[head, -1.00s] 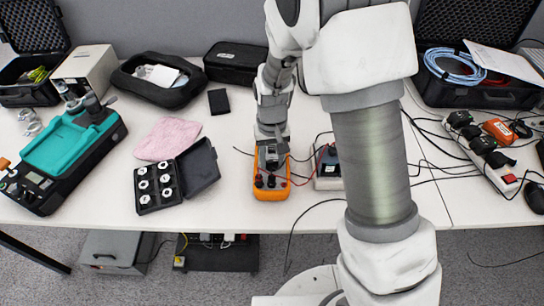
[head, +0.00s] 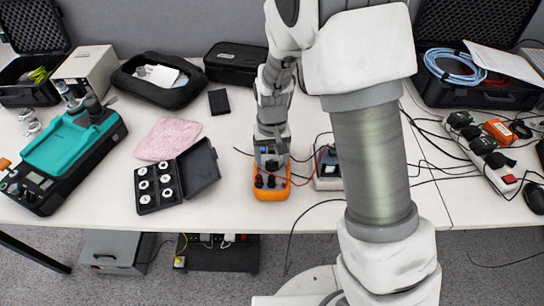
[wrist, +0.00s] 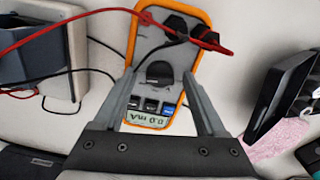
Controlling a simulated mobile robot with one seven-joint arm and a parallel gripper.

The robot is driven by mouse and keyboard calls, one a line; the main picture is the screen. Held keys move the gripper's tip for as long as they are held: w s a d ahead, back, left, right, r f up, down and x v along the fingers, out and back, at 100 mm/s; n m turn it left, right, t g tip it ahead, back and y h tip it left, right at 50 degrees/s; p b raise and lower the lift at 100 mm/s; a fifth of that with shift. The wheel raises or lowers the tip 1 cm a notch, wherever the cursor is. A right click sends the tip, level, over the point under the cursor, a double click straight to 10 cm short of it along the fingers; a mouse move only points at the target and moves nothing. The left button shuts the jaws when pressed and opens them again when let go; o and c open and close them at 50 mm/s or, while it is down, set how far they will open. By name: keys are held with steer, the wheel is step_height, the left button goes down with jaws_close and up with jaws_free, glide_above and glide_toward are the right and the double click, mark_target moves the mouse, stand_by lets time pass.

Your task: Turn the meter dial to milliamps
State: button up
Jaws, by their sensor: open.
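The meter (head: 272,194) is a grey-faced handheld unit with an orange rim, lying on the table. My gripper (wrist: 158,76) is open, with one finger on each side of the dial in that view and nothing held. Whether the fingers touch the meter cannot be told. In the head view my gripper (head: 271,148) is above the meter and hides part of it.
Red and black leads (wrist: 40,38) cross the meter's socket end. A grey boxed device (head: 327,170) stands close to its right. An open black case of weights (head: 160,186) and a pink cloth (head: 170,138) lie to the left. Table in front of the meter is clear.

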step_height(320, 180, up, 18)
steer(key=p, duration=0.3)
steer(key=shift+f, duration=0.25)
step_height(320, 180, up, 12)
steer(key=t+p, duration=0.2)
steer(key=p, duration=0.1)
glide_above(272, 162)
steer(key=s+d, duration=0.6)
steer(key=s, duration=0.1)
steer(key=s+d+r+m+t+p, duration=0.1)
steer(key=s+d+r+t+p, duration=0.2)
steer(key=s+d+r, duration=0.3)
steer(key=s, duration=0.5)
steer(key=shift+s+d+t, duration=0.2)
steer(key=shift+t, duration=0.1)
steer(key=shift+r, duration=0.1)
